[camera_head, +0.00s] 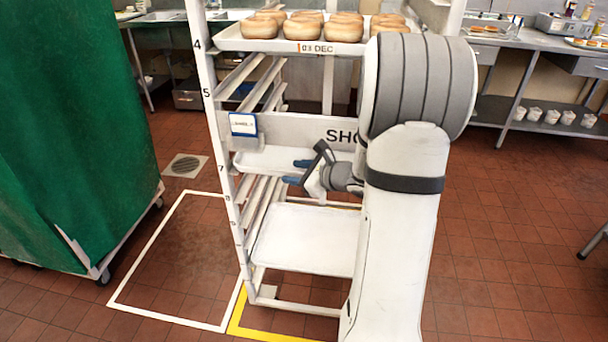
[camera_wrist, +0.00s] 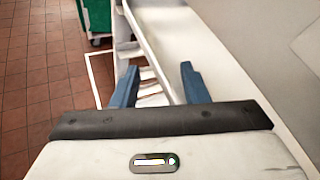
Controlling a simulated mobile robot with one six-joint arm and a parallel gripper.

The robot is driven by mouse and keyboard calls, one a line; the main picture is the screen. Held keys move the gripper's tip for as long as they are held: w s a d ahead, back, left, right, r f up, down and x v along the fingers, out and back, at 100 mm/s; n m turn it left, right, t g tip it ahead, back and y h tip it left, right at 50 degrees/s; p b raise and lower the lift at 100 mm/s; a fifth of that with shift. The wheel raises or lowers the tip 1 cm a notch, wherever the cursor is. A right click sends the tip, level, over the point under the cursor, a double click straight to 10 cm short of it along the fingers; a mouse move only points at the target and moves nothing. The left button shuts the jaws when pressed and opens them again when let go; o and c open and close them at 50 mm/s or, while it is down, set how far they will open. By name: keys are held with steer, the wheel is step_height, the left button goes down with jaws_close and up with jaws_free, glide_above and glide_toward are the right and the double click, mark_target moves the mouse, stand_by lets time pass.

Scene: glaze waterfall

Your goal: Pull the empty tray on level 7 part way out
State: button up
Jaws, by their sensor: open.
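The empty white tray (camera_head: 262,160) sits on level 7 of the white rack, below a wide cross panel. Its right part is hidden behind my gripper and arm. My gripper (camera_head: 289,171) is open at the tray's near edge, with one blue finger above the other in the head view. In the wrist view, the tray (camera_wrist: 185,35) runs away from me and its rim passes between the open blue fingers (camera_wrist: 158,82). I cannot tell whether either finger touches the rim.
The rack's left post (camera_head: 207,90) stands close left of the tray. The cross panel (camera_head: 290,130) is just above. A tray of buns (camera_head: 265,45) is on level 4, and another white tray (camera_head: 305,240) lies below. A green covered cart (camera_head: 70,130) stands left.

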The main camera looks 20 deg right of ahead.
steer(key=shift+x, duration=0.8)
steer(key=shift+c, duration=0.2)
jaws_close()
